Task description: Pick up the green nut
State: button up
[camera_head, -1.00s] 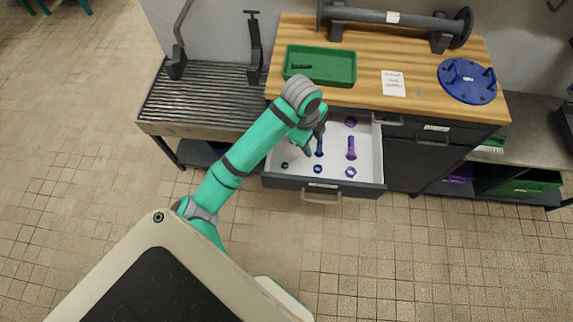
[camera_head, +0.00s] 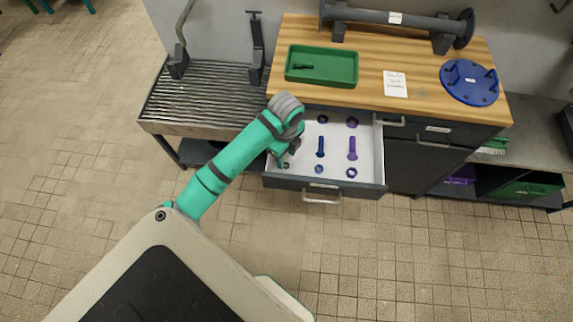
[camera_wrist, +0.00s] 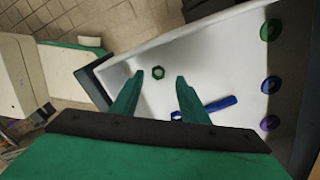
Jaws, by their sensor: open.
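The green nut (camera_wrist: 158,72) lies on the white floor of the open drawer (camera_head: 375,150), near its front left corner. In the wrist view it shows just beyond and between my two fingertips, not touched by them. In the head view the green nut (camera_head: 286,165) is a small dark green ring just below my gripper (camera_head: 281,160). In the wrist view my gripper (camera_wrist: 160,78) is open and empty, its green fingers spread apart. How high the fingertips are above the drawer floor I cannot tell.
The drawer also holds a blue bolt (camera_head: 320,147), a purple bolt (camera_head: 352,148), a blue nut (camera_head: 319,169), a purple nut (camera_head: 351,173) and several rings at the back. A green tray (camera_head: 330,80) stands on the wooden top above. The drawer walls are close to my gripper.

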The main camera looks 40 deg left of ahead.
aim_at(285, 162)
jog(key=shift+s+a+f, duration=0.1)
jog(key=shift+f, duration=1.75)
jog(key=shift+s, duration=0.15)
grip_shut()
jog(key=shift+r, duration=0.15)
